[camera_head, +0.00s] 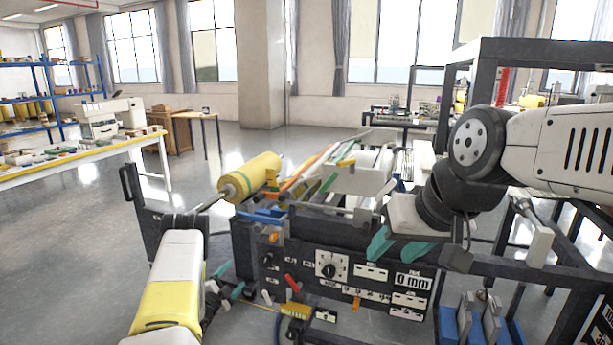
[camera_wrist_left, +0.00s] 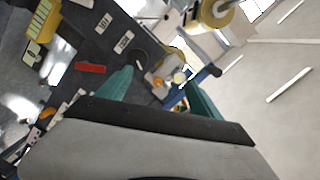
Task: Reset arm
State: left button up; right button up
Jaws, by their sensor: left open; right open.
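My left gripper (camera_head: 229,281) is low at the left of the machine's front panel (camera_head: 345,280), beside its left edge, and is partly hidden behind my arm. In the left wrist view its two teal fingers (camera_wrist_left: 158,80) are apart with nothing between them, and the dark panel and a blue bracket show beyond. My right gripper (camera_head: 398,247) is above the panel's right half, with its teal fingers apart and nothing visible between them. A yellow roll (camera_head: 250,177) is on a shaft at the machine's left; part of it also shows in the left wrist view (camera_wrist_left: 217,13).
The panel has a round dial (camera_head: 331,266), a red handle (camera_head: 292,283) and a yellow part (camera_head: 295,310) at its lower edge. Blue holders (camera_head: 447,325) stand at lower right. A black frame rises at right. A worktable (camera_head: 75,165) stands at left, with open floor between.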

pick_arm(q)
notch_tip(320, 180, up, 27)
jog(key=w+a+n+g+y, duration=0.2)
jog(key=n+g+y, duration=0.1)
jog(key=n+y, duration=0.3)
jog(key=s+d+r+n+g+h, duration=0.1)
jog(key=s+d+r+n+g, duration=0.2)
jog(key=s+r, duration=0.7)
jog(key=s+d+r+n+g+h, duration=0.1)
jog(key=s+d+r+n, duration=0.4)
jog(key=s, duration=0.9)
jog(key=s+d+g+h, duration=0.1)
jog(key=s+d, duration=0.2)
jog(key=s, duration=0.7)
jog(key=s+d+g, duration=0.2)
jog(key=s+d, duration=0.1)
jog(key=s, duration=0.7)
jog(key=shift+d+h, duration=0.2)
jog(key=shift+h, duration=0.2)
